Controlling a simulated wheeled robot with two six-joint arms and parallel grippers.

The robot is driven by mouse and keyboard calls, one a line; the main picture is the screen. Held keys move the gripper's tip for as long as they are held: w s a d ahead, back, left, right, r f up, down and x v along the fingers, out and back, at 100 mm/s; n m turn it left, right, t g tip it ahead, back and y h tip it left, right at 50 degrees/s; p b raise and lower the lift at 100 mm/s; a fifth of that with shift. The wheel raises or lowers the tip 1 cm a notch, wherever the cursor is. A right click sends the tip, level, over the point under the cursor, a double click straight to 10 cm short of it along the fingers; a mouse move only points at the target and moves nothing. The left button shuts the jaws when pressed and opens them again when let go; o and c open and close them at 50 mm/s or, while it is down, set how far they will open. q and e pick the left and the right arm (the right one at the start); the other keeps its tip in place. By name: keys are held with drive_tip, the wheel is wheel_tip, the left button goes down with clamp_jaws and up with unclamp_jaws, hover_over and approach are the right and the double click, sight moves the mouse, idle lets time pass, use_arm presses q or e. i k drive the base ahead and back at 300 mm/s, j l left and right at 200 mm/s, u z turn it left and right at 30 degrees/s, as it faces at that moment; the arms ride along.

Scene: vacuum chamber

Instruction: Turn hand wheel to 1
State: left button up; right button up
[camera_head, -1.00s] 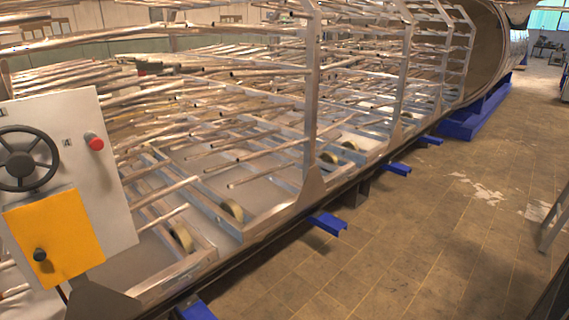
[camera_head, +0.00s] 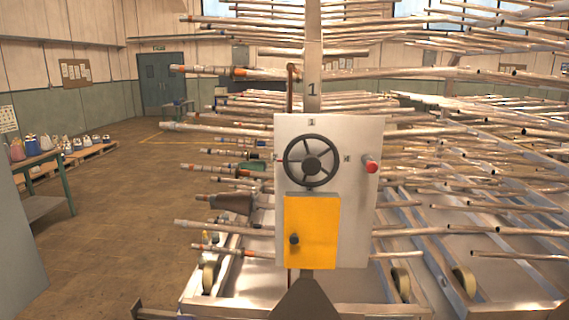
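The dark hand wheel (camera_head: 311,161) is mounted on the upper part of a pale upright panel (camera_head: 347,222) near the middle of the head view. It has several spokes and a round hub. Small marks sit on the panel above, left and right of the wheel; they are too small to read surely. A red button (camera_head: 371,166) is right of the wheel. A yellow box (camera_head: 322,232) with a black knob (camera_head: 294,239) is below it. Neither of my grippers is in view.
Many metal rods on a frame (camera_head: 470,145) stand behind and beside the panel, several sticking out left. A green-legged table (camera_head: 45,205) and a low pallet with containers (camera_head: 95,150) are at far left.

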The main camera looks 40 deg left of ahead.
sight(311, 165)
drive_tip(key=u, duration=1.05)
